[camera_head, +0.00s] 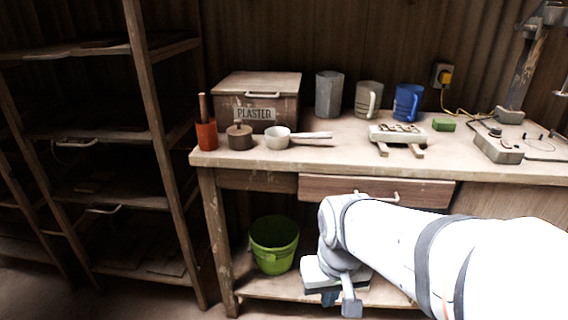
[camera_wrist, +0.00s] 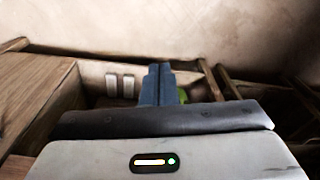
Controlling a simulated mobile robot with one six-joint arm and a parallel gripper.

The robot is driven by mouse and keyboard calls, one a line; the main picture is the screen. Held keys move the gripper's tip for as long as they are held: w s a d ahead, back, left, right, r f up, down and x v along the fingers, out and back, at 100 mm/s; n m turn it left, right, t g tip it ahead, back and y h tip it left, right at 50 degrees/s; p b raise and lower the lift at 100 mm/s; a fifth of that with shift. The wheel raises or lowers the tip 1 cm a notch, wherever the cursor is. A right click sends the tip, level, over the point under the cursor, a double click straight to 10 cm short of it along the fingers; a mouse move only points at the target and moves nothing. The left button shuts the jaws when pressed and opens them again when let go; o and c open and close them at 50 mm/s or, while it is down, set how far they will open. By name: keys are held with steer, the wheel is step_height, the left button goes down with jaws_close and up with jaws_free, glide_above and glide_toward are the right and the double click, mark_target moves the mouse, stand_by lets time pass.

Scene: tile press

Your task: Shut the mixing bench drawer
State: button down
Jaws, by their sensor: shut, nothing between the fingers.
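The mixing bench (camera_head: 450,170) stands across the head view. Its wooden drawer (camera_head: 330,187) is under the top, with a pale bar handle (camera_head: 378,197). The drawer front seems to stand a little forward of the bench's front; how far is hard to tell. My arm covers part of its lower edge. My gripper (camera_head: 340,300) is below the drawer, in front of the lower shelf, apart from the handle. In the wrist view its blue-grey fingers (camera_wrist: 159,70) are together and empty. A wooden surface at left there may be the drawer or bench.
A green bucket (camera_head: 274,245) stands on the lower shelf (camera_head: 262,287) just left of my gripper. A plaster box (camera_head: 257,90), jugs and small tools are on the benchtop. A shelf rack (camera_head: 150,120) stands at left.

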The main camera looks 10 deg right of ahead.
steer(key=a+m+g+y+p, duration=0.35)
steer(key=m+y, duration=0.25)
steer(key=m, duration=0.5)
steer(key=n+t+y+p, duration=0.3)
steer(key=n+t+p, duration=0.4)
steer(key=n+t, duration=1.95)
glide_toward(316, 190)
step_height(316, 190, up, 6)
steer(key=a+n+g, duration=0.1)
steer(key=n+g, duration=0.7)
steer(key=n, duration=0.1)
steer(key=w, duration=0.2)
steer(key=shift+w+m, duration=0.25)
steer(key=shift+w, duration=0.15)
steer(key=shift+w+d, duration=0.15)
steer(key=shift+w, duration=0.4)
